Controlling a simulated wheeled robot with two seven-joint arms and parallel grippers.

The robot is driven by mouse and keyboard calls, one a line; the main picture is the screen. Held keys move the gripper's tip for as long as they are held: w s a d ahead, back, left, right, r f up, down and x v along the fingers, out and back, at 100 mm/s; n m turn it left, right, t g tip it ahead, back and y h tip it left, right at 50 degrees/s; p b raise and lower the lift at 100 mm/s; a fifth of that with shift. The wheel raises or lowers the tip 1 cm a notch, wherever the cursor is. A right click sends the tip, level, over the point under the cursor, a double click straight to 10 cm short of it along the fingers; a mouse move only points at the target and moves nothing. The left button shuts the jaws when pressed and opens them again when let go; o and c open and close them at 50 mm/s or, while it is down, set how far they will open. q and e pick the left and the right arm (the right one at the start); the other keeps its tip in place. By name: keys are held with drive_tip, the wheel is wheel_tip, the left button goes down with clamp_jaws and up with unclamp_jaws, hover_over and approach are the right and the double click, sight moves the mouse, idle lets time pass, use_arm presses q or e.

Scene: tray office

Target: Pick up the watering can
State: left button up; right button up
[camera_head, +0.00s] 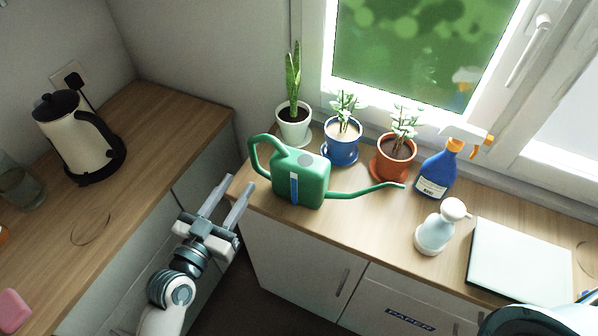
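A green watering can (301,178) with a blue strip on its side stands upright on the wooden counter near the corner. Its handle is on the left and its long spout points right. My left gripper (230,191) is in front of the counter corner, left of the can and apart from it. Its two fingers are spread and nothing is between them. My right gripper is not in view; only a dark rounded part of my own body shows at the bottom right.
Potted plants in white (294,130), blue (341,148) and terracotta (393,163) pots stand behind the can. A blue spray bottle (437,174), a soap dispenser (436,232) and a closed laptop-like slab (517,264) are to the right. A kettle (78,140) stands on the left counter.

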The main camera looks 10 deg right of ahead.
use_arm(q)
drive_tip(key=p+x, duration=0.2)
drive_tip(key=x, duration=0.5)
drive_tip(key=shift+w+d, duration=0.15)
drive_tip(key=shift+w, duration=0.05)
drive_tip(key=shift+r, duration=0.1)
drive_tip(key=shift+w+d+r, duration=0.1)
drive_tip(key=shift+w+d, duration=0.1)
drive_tip(key=p+x, duration=0.2)
drive_tip(key=x, duration=0.1)
drive_tip(key=shift+w+d+r, duration=0.1)
drive_tip(key=shift+w+d, duration=0.1)
drive_tip(key=shift+d, duration=0.15)
drive_tip(key=shift+w+d, duration=0.2)
drive_tip(key=shift+w, duration=0.2)
clamp_jaws()
